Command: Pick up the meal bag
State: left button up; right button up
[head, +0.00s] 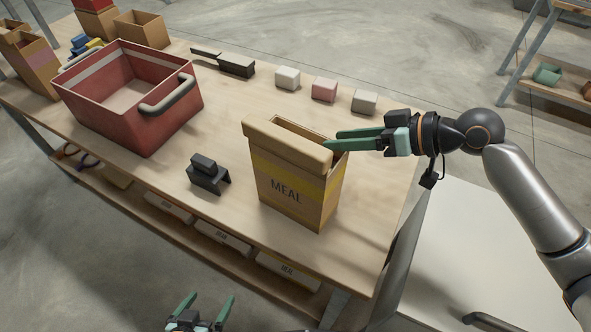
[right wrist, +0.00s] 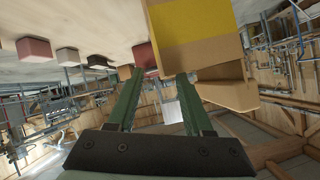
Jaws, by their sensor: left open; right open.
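The meal bag (head: 290,190), a tan box-like bag with a yellow band and the word MEAL, stands upright near the table's right end. Its folded top is a thick tan roll along the front edge, with an opening behind it. My right gripper (head: 332,140) is open at the bag's upper right edge, its fingers pointing left. In the right wrist view the bag (right wrist: 195,30) fills the upper right, just beyond the fingertips (right wrist: 160,75). I cannot tell whether they touch it. My left gripper (head: 201,300) is open and empty below the table's front edge.
A black clip-like object (head: 208,174) sits left of the bag. A red bin (head: 135,125) with grey handles stands further left. Small white, pink and grey blocks (head: 324,89) and a black scoop-like object (head: 236,66) line the back. Table (head: 240,115) is clear between.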

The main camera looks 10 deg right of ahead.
aim_at(323, 138)
jog(key=x, duration=0.3)
jog(key=shift+w+a+r+p, duration=0.2)
jog(key=shift+a+p, duration=0.1)
jog(key=shift+a, duration=0.15)
jog(key=shift+w+a+f, duration=0.25)
jog(key=shift+a+f, duration=0.1)
grip_shut()
dwell(0.7)
jog(key=shift+r, duration=0.2)
